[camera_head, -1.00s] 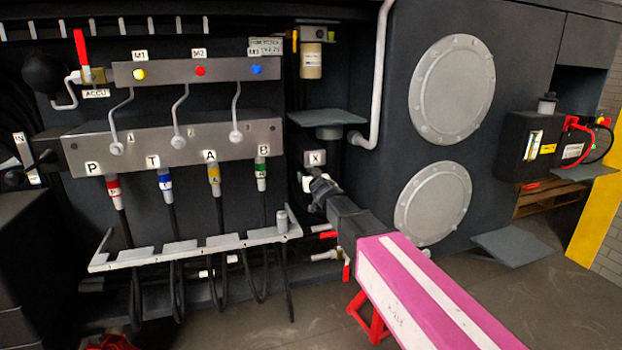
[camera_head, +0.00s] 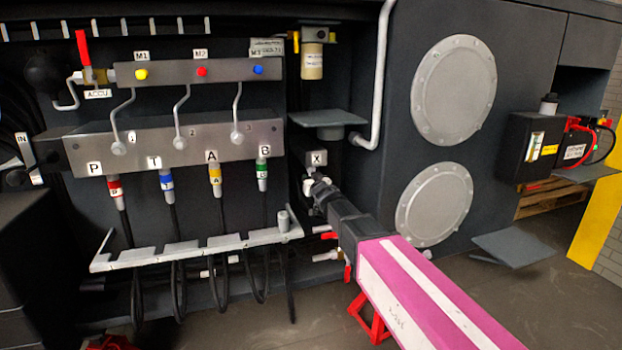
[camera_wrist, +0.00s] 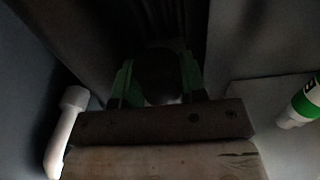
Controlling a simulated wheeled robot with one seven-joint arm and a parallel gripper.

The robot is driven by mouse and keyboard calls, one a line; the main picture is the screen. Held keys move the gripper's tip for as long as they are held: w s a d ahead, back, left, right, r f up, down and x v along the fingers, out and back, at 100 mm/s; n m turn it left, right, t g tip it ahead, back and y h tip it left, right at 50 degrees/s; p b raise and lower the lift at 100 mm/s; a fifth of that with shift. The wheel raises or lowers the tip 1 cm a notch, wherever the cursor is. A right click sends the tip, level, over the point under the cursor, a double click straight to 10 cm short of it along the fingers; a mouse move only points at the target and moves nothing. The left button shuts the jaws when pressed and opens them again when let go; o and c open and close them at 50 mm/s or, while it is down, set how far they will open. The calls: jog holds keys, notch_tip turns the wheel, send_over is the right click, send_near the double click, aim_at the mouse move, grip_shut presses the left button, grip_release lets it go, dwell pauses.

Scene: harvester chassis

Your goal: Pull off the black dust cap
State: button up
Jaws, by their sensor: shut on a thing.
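My gripper (camera_head: 314,188) is at the panel, just below the white X label (camera_head: 316,158), at the end of my pink and white arm. In the wrist view, its two green fingers (camera_wrist: 157,82) are closed on the sides of a dark rounded thing, the black dust cap (camera_wrist: 158,70). The cap is in deep shadow, so its far side and its seat cannot be made out. In the head view, my gripper and arm hide the cap.
The hose rack (camera_head: 200,250) with hanging black hoses is left of my gripper. A grey shelf plate (camera_head: 328,118) is above it. A green-banded connector (camera_wrist: 307,100) is at the right in the wrist view, and a white pipe end (camera_wrist: 66,125) at the left. Red-handled valves (camera_head: 328,236) sit below.

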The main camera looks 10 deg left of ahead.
jog(key=shift+f, duration=1.6)
